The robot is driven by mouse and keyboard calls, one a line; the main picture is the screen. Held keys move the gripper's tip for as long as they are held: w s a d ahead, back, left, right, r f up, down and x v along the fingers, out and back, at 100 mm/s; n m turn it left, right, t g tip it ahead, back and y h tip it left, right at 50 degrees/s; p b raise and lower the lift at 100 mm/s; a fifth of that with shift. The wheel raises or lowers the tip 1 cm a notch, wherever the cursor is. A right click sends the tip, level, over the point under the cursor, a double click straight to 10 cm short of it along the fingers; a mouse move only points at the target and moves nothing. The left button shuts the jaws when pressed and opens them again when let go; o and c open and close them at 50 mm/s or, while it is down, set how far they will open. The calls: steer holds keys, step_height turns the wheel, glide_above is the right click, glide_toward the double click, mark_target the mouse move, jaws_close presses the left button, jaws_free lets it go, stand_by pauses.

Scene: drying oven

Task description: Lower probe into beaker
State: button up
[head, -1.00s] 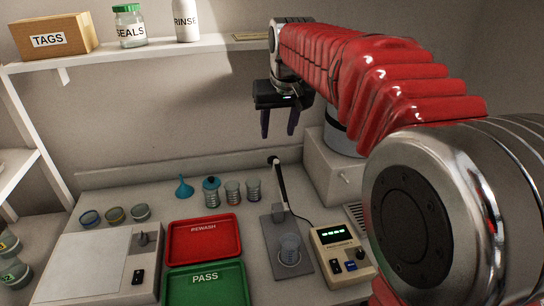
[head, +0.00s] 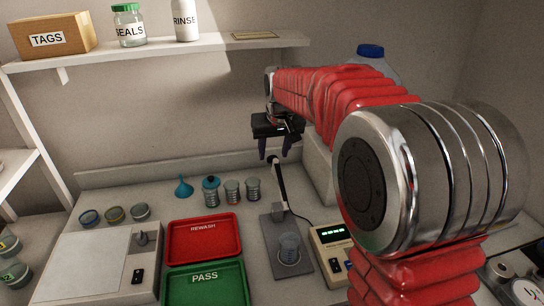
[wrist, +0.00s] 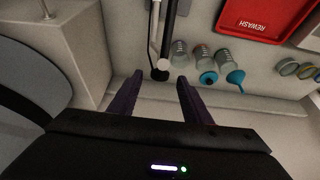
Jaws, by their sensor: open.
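My gripper (head: 275,149) is open and empty, fingers pointing down, above the back of the bench. The probe stand has a black arm (head: 279,180) with a dark knob (head: 273,159) at its top end, just below my fingertips in the head view. In the wrist view the knob (wrist: 160,74) shows between and beyond my two fingers (wrist: 158,97), apart from them. A clear beaker (head: 289,249) stands on the stand's grey base plate (head: 270,232). The probe itself is too small to tell from the arm. A meter (head: 333,248) with a green display stands right of the beaker.
A red REWASH tray (head: 203,257) and a green PASS tray (head: 205,292) lie left of the stand. Several small beakers and a blue funnel (head: 184,187) stand behind them. A shelf (head: 150,52) hangs above. A large blue-capped bottle (head: 371,52) stands at back right.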

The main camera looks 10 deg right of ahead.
mark_target(272, 157)
steer(key=shift+x, duration=1.5)
jaws_close()
steer(key=shift+a, duration=0.1)
